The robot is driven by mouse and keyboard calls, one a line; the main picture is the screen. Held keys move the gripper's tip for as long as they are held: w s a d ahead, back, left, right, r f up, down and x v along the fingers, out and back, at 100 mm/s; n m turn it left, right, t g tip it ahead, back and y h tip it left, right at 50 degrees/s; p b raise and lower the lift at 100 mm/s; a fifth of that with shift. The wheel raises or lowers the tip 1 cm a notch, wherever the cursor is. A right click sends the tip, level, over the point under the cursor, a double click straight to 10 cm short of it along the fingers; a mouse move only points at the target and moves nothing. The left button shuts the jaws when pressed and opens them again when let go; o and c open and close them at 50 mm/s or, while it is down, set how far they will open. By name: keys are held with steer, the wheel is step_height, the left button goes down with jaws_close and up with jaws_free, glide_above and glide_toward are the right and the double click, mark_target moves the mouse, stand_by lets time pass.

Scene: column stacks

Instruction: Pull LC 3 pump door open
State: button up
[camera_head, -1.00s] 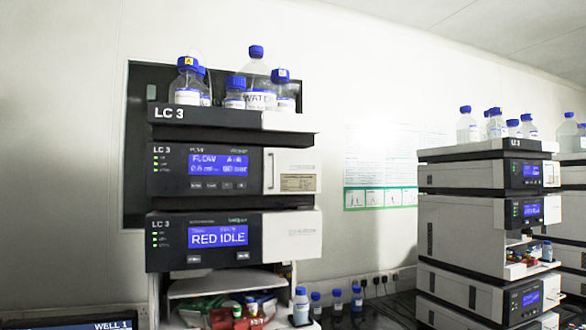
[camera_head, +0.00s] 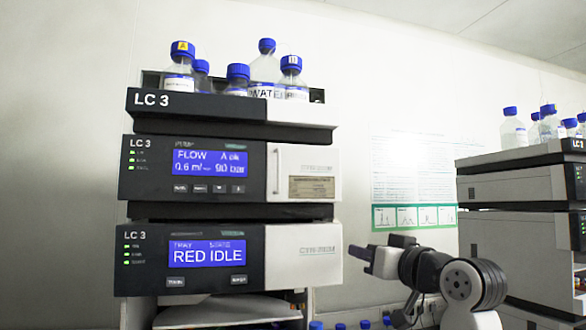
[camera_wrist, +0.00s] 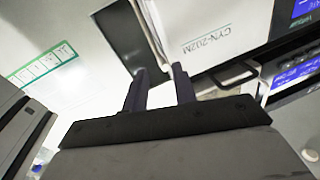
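The LC 3 pump (camera_head: 215,168) is the upper display module of the near stack, showing a flow reading. Its white door (camera_head: 308,172) looks shut, with a slim vertical handle (camera_head: 276,171) on its left edge. My gripper (camera_head: 366,252) is right of the stack, below the pump door's height and apart from the handle. In the wrist view, two dark fingers (camera_wrist: 160,82) are spread and nothing shows held between them. A dark handle (camera_wrist: 237,76) lies right of the fingers there, beyond an upside-down white panel (camera_wrist: 215,30); it appears to be the pump door's.
The LC 3 module (camera_head: 180,258) reading "RED IDLE" sits below the pump. Blue-capped bottles (camera_head: 265,68) stand in the top tray (camera_head: 225,108). Another instrument stack (camera_head: 510,190) is at the right. The space in front of the pump door looks clear.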

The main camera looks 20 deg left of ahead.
steer(key=s+r+n+g+y, duration=0.4)
steer(key=s+r+n+g, duration=0.25)
steer(key=s+r, duration=0.85)
steer(key=p, duration=0.4)
glide_toward(286, 163)
steer(key=a, duration=0.4)
steer(key=s+a, duration=0.1)
steer(key=a, duration=0.1)
steer(key=shift+a, duration=0.3)
steer(key=shift+w+a+f, duration=0.15)
steer(key=shift+a, duration=0.4)
jaws_close()
